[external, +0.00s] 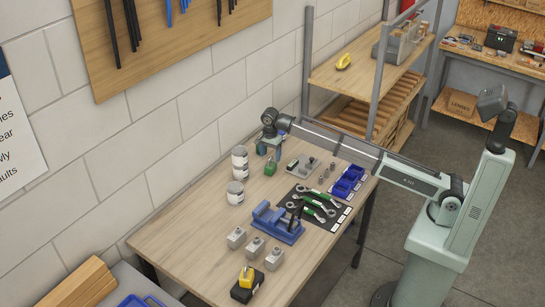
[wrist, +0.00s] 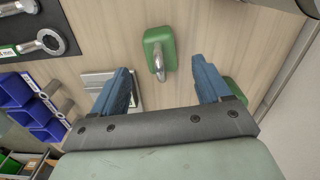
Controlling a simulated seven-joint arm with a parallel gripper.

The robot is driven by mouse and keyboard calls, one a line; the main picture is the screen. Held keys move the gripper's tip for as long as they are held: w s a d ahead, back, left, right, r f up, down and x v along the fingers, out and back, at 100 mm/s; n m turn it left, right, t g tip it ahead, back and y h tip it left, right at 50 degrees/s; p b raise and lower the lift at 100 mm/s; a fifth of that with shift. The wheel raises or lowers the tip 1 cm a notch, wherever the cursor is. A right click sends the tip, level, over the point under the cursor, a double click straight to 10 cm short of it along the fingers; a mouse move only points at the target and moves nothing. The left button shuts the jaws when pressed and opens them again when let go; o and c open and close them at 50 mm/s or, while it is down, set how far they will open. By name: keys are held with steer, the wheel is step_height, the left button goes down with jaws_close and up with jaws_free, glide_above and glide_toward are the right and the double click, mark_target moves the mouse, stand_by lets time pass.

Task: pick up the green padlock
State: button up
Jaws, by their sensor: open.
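The green padlock (external: 270,168) is on the wooden table near the wall, just below my gripper (external: 268,152). In the wrist view the padlock (wrist: 158,40) has a green body and a silver shackle pointing towards my gripper (wrist: 161,65). It appears roughly centred in the gap, just ahead of the blue fingertips. My gripper is open and empty. A second green patch (wrist: 236,88) shows behind the right finger, mostly hidden, so I cannot tell what it is.
White cans (external: 238,163) stand left of the padlock by the wall. A grey metal item (external: 303,164) is close on its right. Wrenches on a black mat (external: 303,203), blue bins (external: 347,182) and a blue vise (external: 278,222) are further off. The near left tabletop is clear.

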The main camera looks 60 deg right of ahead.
mark_target(271, 164)
steer(key=shift+d+f, duration=0.15)
steer(key=shift+f, duration=3.55)
steer(key=shift+c, duration=0.2)
steer(key=c, duration=1.3)
steer(key=shift+r, duration=0.15)
steer(key=shift+c, duration=0.2)
